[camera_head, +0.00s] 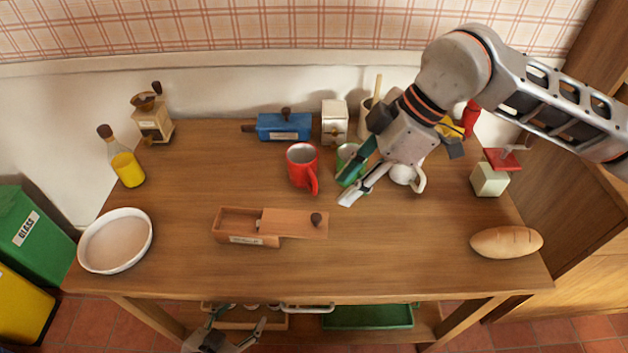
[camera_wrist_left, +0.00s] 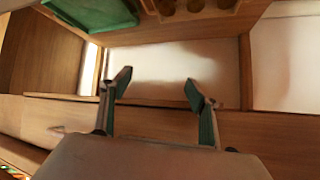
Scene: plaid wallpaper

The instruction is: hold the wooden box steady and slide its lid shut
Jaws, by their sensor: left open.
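The wooden box (camera_head: 222,226) sits on the front middle of the table, with its left part open. Its flat wooden lid (camera_head: 285,224) is slid partway out and overhangs to the right, with a dark round knob (camera_head: 316,219) near its right end. My right gripper (camera_head: 345,191) is above the table, behind and to the right of the knob, apart from it. Its fingers look spread and nothing shows between them. My left gripper (camera_head: 236,332) is low in front of the table, below its front edge. In the left wrist view it is open and empty (camera_wrist_left: 158,88).
A red mug (camera_head: 301,167) stands behind the box and a green mug (camera_head: 346,154) behind my right gripper. A white bowl (camera_head: 113,265) is left, bread (camera_head: 506,242) right. The table's front edge (camera_head: 300,296) lies above my left gripper. Table on both sides of the box is clear.

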